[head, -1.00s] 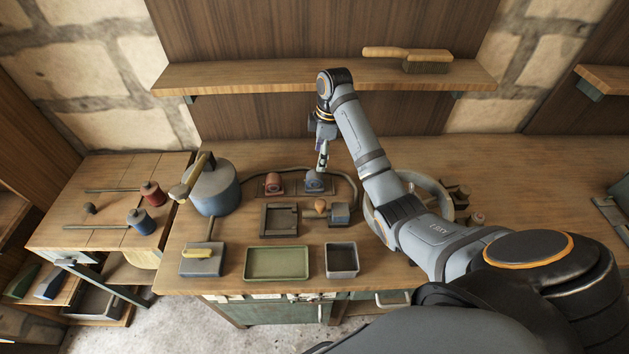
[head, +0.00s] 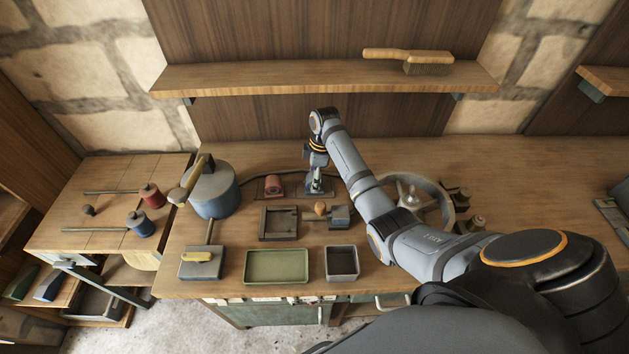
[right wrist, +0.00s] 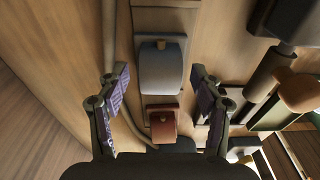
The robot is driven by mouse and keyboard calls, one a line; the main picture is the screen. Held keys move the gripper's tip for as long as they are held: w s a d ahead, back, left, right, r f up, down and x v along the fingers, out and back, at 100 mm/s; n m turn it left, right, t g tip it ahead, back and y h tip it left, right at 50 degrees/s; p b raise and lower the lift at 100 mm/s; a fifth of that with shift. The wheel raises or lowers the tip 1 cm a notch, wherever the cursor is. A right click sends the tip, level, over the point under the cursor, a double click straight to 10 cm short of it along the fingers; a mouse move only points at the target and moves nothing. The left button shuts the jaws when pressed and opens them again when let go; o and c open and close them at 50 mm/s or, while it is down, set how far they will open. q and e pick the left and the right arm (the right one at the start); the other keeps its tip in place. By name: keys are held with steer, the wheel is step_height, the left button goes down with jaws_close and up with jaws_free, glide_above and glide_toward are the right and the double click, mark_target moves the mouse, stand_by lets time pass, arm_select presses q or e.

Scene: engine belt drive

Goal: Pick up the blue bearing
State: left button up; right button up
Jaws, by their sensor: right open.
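The blue bearing (right wrist: 160,72) is a rounded block on a dark base plate in the right wrist view. In the head view my gripper mostly hides it. My right gripper (head: 315,181) is right above the bearing in the head view, pointing down. In the right wrist view its open, empty fingers (right wrist: 161,85) are apart, one toward each side of the bearing; whether they are level with it I cannot tell. The red bearing (head: 273,184) stands to the left in the head view and also shows in the right wrist view (right wrist: 163,124). My left gripper is not in view.
A blue-grey pot (head: 214,190) stands at left. A square frame (head: 279,222), a green tray (head: 276,266) and a dark bin (head: 342,262) lie in front. A large wheel (head: 444,193) is at right, near my arm. A shelf (head: 310,75) runs behind.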

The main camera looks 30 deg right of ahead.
steer(key=shift+f, duration=0.6)
jaws_close()
steer(key=shift+w+r, duration=0.1)
steer(key=shift+r, duration=0.05)
steer(key=shift+r, duration=0.3)
steer(key=r, duration=0.1)
steer(key=s+r+b, duration=0.1)
steer(key=r, duration=0.1)
steer(key=s+r+b, duration=0.1)
steer(key=r, duration=0.1)
steer(key=shift+s+d, duration=0.2)
steer(key=shift+d, duration=0.15)
steer(key=s+d+r+p, duration=0.2)
steer(key=s+r, duration=0.5)
steer(key=s, duration=0.4)
steer(key=shift+s+p, duration=0.15)
steer(key=shift+p, duration=0.5)
